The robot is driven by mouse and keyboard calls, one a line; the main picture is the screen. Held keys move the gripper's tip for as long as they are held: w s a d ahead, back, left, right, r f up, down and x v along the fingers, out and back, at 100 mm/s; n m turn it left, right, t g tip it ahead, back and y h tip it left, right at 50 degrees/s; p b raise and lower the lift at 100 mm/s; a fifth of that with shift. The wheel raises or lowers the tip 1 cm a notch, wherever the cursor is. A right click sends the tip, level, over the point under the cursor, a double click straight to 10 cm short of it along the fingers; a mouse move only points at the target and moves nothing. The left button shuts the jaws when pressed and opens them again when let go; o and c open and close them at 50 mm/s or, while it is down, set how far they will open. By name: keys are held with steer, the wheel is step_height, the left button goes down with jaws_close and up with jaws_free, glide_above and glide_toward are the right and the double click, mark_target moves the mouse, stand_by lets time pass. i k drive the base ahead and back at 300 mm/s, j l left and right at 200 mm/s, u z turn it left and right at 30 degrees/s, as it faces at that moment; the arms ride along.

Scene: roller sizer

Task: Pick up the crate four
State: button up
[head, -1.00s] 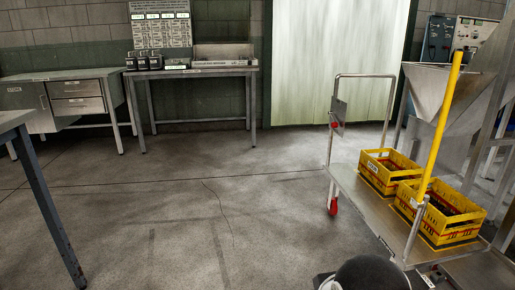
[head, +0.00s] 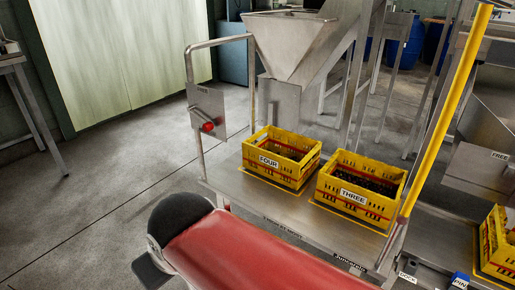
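Crate four (head: 268,160) is a yellow crate with red lettering and a "FOUR" label. It stands upright on the left part of the metal cart deck (head: 228,182), and its inside looks mostly dark. A similar yellow crate labelled "THREE" (head: 353,196) stands just to its right with dark contents. My arm, red with a dark joint, crosses the bottom of the head view in front of the cart. My gripper is not in view.
A metal hopper (head: 297,45) stands behind crate four. A panel with a red knob (head: 206,126) is at the cart's left end. A yellow post (head: 447,115) rises right of crate three. Another yellow crate (head: 497,245) sits at the right edge. Floor at left is clear.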

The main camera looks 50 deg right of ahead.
mark_target(265, 154)
steer(key=i+j+z, duration=0.1)
steer(key=i+z, duration=0.15)
steer(key=i, duration=0.7)
steer(key=i+z, duration=0.2)
steer(key=z, duration=0.15)
steer(key=i+z, duration=0.15)
steer(key=z, duration=0.2)
steer(key=i+z, duration=0.2)
steer(key=z, duration=0.15)
steer(key=i+z, duration=0.15)
steer(key=z, duration=0.25)
steer(key=i+z, duration=0.2)
steer(key=z, duration=0.15)
steer(key=i+z, duration=0.15)
steer(key=z, duration=0.25)
steer(key=i+j+z, duration=0.15)
steer(key=z, duration=0.25)
